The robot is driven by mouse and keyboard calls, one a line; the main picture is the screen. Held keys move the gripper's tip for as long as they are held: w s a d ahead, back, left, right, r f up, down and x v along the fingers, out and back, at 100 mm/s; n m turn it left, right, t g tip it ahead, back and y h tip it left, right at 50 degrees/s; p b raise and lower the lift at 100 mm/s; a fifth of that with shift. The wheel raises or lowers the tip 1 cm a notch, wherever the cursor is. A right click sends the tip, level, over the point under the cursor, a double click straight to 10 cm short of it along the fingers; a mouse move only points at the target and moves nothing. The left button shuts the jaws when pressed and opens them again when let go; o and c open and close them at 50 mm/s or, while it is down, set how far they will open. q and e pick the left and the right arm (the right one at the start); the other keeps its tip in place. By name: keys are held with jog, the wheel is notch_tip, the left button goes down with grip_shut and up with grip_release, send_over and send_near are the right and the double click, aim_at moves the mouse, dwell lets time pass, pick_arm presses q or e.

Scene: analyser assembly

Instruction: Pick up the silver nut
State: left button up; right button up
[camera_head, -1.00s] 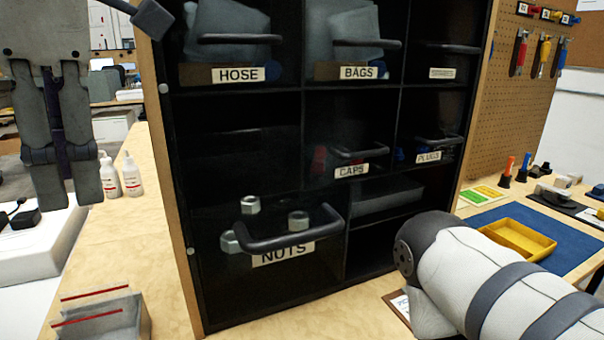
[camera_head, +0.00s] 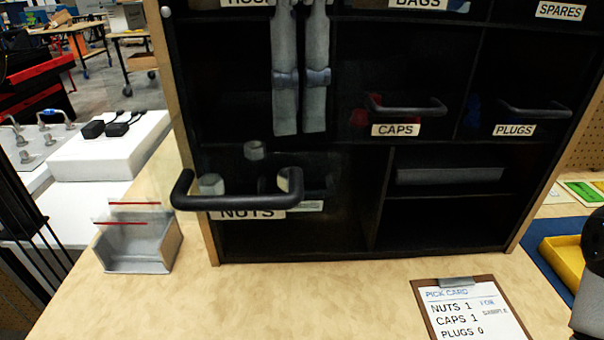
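Silver nuts sit in the dark bin marked NUTS (camera_head: 247,213) in the lower left of the cabinet. One nut (camera_head: 254,150) is at the back, and another nut (camera_head: 211,184) is at the left behind the black handle (camera_head: 235,202). A third nut (camera_head: 286,178) is partly hidden by the handle's right end. My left gripper (camera_head: 300,128) hangs down from the top, in front of the cabinet. Its two grey fingers are apart by a narrow gap, with nothing between them. The tips are above and right of the back nut.
A grey holder (camera_head: 140,250) stands left of the cabinet. A pick card on a clipboard (camera_head: 462,312) lies in front. The wooden table between them is clear.

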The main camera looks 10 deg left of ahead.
pick_arm(q)
jog(key=f, duration=0.7)
jog(key=shift+s+f, duration=0.15)
jog(key=shift+s, duration=0.05)
grip_shut()
